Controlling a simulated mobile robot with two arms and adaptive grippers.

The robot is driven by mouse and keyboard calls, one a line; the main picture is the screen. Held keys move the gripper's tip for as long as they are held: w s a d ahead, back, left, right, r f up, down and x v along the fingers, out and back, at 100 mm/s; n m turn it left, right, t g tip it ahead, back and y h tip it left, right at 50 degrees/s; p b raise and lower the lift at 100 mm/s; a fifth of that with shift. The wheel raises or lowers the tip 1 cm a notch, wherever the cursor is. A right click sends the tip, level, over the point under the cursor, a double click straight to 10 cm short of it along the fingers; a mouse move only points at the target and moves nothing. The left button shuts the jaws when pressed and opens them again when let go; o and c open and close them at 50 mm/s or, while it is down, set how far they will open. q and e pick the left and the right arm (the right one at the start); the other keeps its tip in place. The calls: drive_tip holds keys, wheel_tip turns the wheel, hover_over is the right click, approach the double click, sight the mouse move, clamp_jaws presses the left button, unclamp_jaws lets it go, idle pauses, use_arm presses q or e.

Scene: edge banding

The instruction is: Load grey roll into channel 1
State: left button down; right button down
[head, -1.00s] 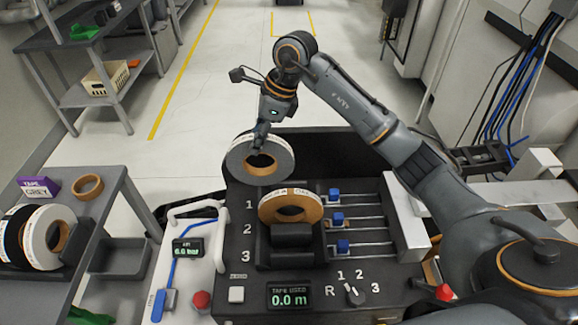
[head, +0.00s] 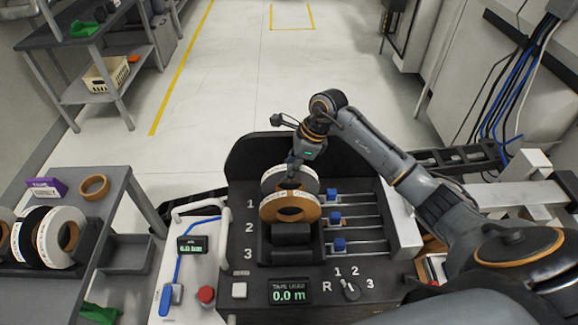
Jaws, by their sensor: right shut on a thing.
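The grey roll (head: 308,180) stands at the back of the machine's roll slots, by the number 1, just behind a brown roll (head: 268,208). The brown roll hides its lower part, so I cannot tell whether it rests on the channel floor. My right gripper (head: 293,178) is shut on the grey roll at its top. The channel holders (head: 291,236) by numbers 2 and 3 show in front of the brown roll. My left gripper is not in view.
Blue sliders (head: 336,220) on rails lie right of the channels. A display (head: 289,292) reads 0.0 m, with a selector knob (head: 350,289) beside it. A side table (head: 100,225) at left holds black and white rolls, a purple box (head: 46,188) and a tan ring (head: 95,187).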

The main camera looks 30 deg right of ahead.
drive_tip(key=shift+f+b, duration=0.25)
drive_tip(key=shift+b, duration=0.05)
drive_tip(key=c, duration=1.6)
unclamp_jaws()
drive_tip(key=o, duration=0.5)
drive_tip(key=shift+c, duration=0.2)
drive_tip(key=shift+r+p, duration=0.25)
drive_tip(key=shift+p, duration=0.05)
drive_tip(key=shift+d+r, duration=0.1)
drive_tip(key=shift+r, duration=0.15)
drive_tip(key=b+v, duration=0.2)
drive_tip(key=v, duration=0.9)
drive_tip(key=shift+r+b, duration=0.3)
drive_tip(key=shift+b, duration=0.05)
